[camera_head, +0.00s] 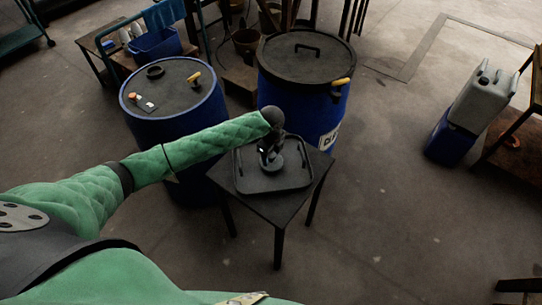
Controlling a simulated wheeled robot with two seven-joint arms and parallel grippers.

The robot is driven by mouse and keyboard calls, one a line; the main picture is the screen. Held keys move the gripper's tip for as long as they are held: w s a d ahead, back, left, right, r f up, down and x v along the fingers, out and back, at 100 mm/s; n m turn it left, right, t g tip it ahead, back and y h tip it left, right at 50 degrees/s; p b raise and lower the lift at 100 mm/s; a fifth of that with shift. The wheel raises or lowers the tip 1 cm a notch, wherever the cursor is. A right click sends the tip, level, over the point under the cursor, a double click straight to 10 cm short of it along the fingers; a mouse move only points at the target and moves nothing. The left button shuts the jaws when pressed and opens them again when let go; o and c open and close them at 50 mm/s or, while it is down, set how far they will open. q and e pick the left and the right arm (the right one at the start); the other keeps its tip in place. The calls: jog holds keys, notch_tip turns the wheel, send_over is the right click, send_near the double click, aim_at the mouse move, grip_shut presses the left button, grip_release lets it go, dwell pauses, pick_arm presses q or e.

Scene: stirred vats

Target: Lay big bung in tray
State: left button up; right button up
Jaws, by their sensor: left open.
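A dark tray (243,183) with raised handles lies on a small black table (283,208). A round grey piece, seemingly the big bung (277,164), lies in the tray right at the fingertips. The gripper partly hides it, and I cannot tell whether they touch. My right gripper is not in view.
A blue drum (172,124) stands behind my arm, with a dark ring (155,72), small items and a yellow-handled tool (194,79) on its lid. A taller blue drum (305,95) stands behind the table. A grey jerrycan (484,98) is at right. Floor right of the table is clear.

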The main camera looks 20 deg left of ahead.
pick_arm(q)
notch_tip(320, 180, up, 10)
jog(key=b, duration=0.2)
jog(key=shift+b, duration=0.4)
jog(key=shift+r, duration=0.7)
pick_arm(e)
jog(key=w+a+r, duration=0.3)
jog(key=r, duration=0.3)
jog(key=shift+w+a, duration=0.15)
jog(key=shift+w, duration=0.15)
